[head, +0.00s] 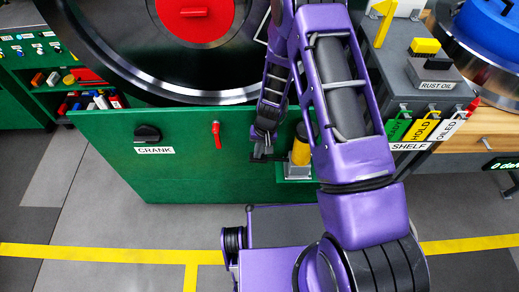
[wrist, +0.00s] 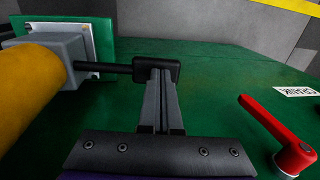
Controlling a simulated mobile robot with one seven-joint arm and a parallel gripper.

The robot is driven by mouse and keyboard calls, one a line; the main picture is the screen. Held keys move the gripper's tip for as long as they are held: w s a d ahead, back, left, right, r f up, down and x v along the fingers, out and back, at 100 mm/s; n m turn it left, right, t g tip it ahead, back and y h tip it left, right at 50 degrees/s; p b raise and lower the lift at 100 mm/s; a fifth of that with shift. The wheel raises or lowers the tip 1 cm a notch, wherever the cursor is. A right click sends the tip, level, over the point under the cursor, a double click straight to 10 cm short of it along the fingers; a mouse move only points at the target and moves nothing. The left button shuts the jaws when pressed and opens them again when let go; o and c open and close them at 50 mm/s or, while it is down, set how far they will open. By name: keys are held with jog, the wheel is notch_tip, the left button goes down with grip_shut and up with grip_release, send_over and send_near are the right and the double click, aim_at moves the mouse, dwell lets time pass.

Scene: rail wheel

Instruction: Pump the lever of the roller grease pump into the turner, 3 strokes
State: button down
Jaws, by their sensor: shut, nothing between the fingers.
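The roller grease pump (head: 301,150) is a yellow cylinder on a grey block, fixed to a green bracket on the green turner (head: 180,180). In the wrist view the yellow cylinder (wrist: 30,88) is at the left. The pump's black lever (wrist: 110,68) runs right from the grey block and ends in a black grip. My gripper (wrist: 163,78) is shut and empty, with its fingertips at the lever's grip. They overlap the grip in the picture; whether they touch it I cannot tell. In the head view my gripper (head: 262,153) is just left of the pump, and the lever is hard to make out.
A red handle (wrist: 285,140) sticks out of the green panel, at the right in the wrist view. A black crank knob (head: 147,133) is further left. A large wheel (head: 160,60) stands above. A grey shelf (head: 395,70) is at the right.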

jog(key=shift+s+a+f+h, duration=0.1)
jog(key=shift+a+f+h, duration=0.1)
jog(key=shift+f+h, duration=0.25)
jog(key=shift+a+f+h, duration=0.2)
jog(key=shift+f+h, duration=0.15)
jog(key=shift+f, duration=0.2)
jog(key=shift+a+f+b, duration=0.2)
jog(key=shift+f+b, duration=0.45)
jog(key=shift+f, duration=0.3)
notch_tip(320, 180, up, 14)
jog(key=a+p, duration=0.1)
jog(key=p, duration=0.2)
jog(key=shift+a+r+p, duration=0.25)
jog(key=shift+p, duration=0.15)
